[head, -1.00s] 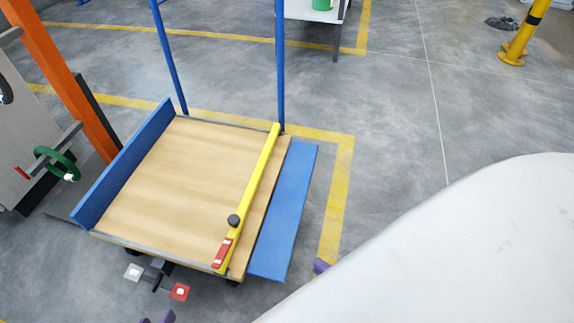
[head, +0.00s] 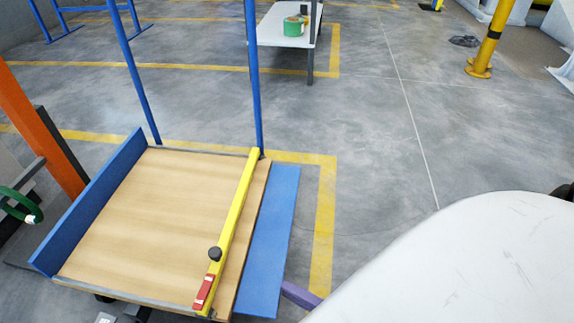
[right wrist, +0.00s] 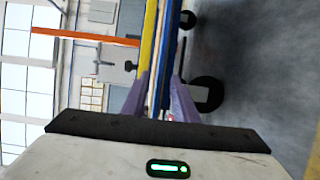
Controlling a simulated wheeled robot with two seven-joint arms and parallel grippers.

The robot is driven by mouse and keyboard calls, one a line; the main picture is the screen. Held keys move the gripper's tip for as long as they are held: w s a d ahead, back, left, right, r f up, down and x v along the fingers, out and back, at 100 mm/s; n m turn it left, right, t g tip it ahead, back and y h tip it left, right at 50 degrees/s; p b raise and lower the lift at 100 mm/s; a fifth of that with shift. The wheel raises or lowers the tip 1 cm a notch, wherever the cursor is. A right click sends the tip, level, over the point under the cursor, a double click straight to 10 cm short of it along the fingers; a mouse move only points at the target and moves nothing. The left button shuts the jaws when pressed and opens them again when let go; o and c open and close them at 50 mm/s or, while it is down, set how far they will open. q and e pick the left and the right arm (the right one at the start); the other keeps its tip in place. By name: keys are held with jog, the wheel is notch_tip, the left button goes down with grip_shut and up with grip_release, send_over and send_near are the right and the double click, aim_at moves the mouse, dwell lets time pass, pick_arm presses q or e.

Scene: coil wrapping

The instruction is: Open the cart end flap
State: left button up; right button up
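The cart's wooden deck (head: 150,215) fills the lower left of the head view. A blue end flap (head: 268,245) lies folded outward along its right side. A yellow bar (head: 232,220) with a black knob (head: 215,254) and a red piece (head: 204,291) runs along the deck beside that flap. A purple finger of my right gripper (head: 302,295) shows at the flap's outer edge. In the right wrist view the right gripper's (right wrist: 163,100) fingers are apart, with the cart's edge seen between or beyond them; contact is unclear. My left gripper is out of view.
A blue panel (head: 95,200) stands upright on the deck's left side. Blue posts (head: 254,80) rise at the far corners. An orange post (head: 38,135) stands at left. A white table (head: 285,28) and a yellow bollard (head: 487,40) stand farther back; floor between is clear.

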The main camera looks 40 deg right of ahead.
jog(key=shift+x, duration=1)
jog(key=shift+c, duration=0.6)
grip_shut()
jog(key=shift+s, duration=0.1)
